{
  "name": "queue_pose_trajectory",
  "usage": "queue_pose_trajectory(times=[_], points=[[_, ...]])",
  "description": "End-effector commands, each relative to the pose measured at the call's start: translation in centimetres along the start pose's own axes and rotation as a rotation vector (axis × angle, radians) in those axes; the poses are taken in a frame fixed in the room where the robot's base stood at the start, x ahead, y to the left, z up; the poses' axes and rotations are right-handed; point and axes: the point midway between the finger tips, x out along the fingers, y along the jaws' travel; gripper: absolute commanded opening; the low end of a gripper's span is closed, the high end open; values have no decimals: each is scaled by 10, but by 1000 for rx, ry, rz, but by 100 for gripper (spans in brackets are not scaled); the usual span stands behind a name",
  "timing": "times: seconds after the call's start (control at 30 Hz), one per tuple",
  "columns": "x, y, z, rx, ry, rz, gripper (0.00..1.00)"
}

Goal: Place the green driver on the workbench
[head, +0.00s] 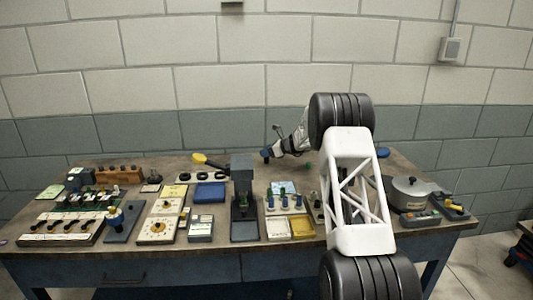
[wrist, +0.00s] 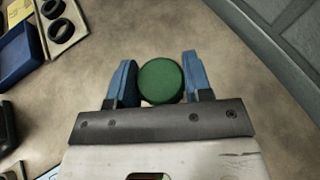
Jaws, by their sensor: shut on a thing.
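My gripper (wrist: 160,82) has its two blue fingers on either side of a round green thing, which I take to be the green driver (wrist: 160,81) seen end-on. The fingers are shut on it. In the head view my gripper (head: 268,154) is over the back part of the workbench (head: 140,223), near the wall. I cannot make out the driver between the fingers there. The wrist view shows bare bench top around the green end. I cannot tell whether the driver touches the bench.
A blue tray (head: 210,194) and a card with black rings (head: 202,175) lie left of my gripper. A dark upright stand (head: 243,195) is in front of it. A grey pot (head: 409,192) stands at the right. Bare bench top shows along the back.

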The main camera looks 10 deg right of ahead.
Motion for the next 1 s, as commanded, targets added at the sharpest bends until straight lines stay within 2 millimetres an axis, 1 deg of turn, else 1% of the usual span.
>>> queue_pose_trajectory(times=[0.07,0.5,0.53,0.67,0.7,1.0], points=[[1,0,-3,0,0,0,20],[3,0,-6,-1,0,0,20],[3,0,-6,-1,0,0,49],[2,0,-6,-1,0,0,69],[2,0,-6,-1,0,0,71],[2,0,-5,-1,0,0,71]])
